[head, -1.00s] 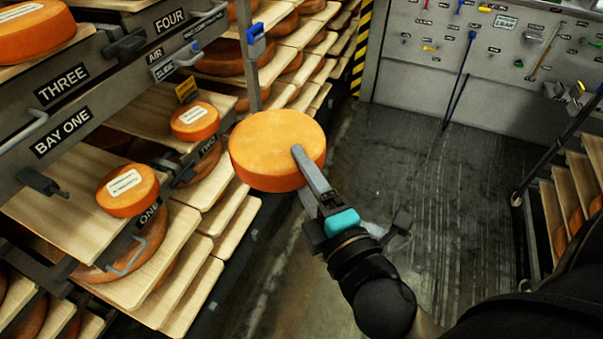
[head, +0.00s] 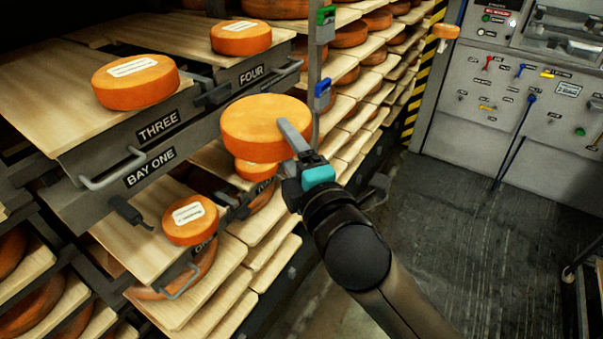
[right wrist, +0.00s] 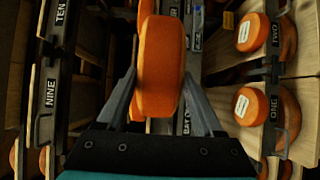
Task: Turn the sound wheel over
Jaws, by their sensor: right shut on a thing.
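My right gripper (head: 296,150) is shut on an orange cheese wheel (head: 262,125) and holds it by its near right edge, in the air in front of the shelves. The wheel lies roughly flat, and its upper face shows no label. In the right wrist view the wheel (right wrist: 158,80) stands between the two fingers (right wrist: 160,105), seen along its rim. Its underside is hidden. My left gripper is not in view.
Labelled wheels rest on pulled-out boards: one at THREE (head: 136,82), one at FOUR (head: 241,38), one at ONE (head: 190,220). Another wheel (head: 250,170) is partly hidden behind the held one.

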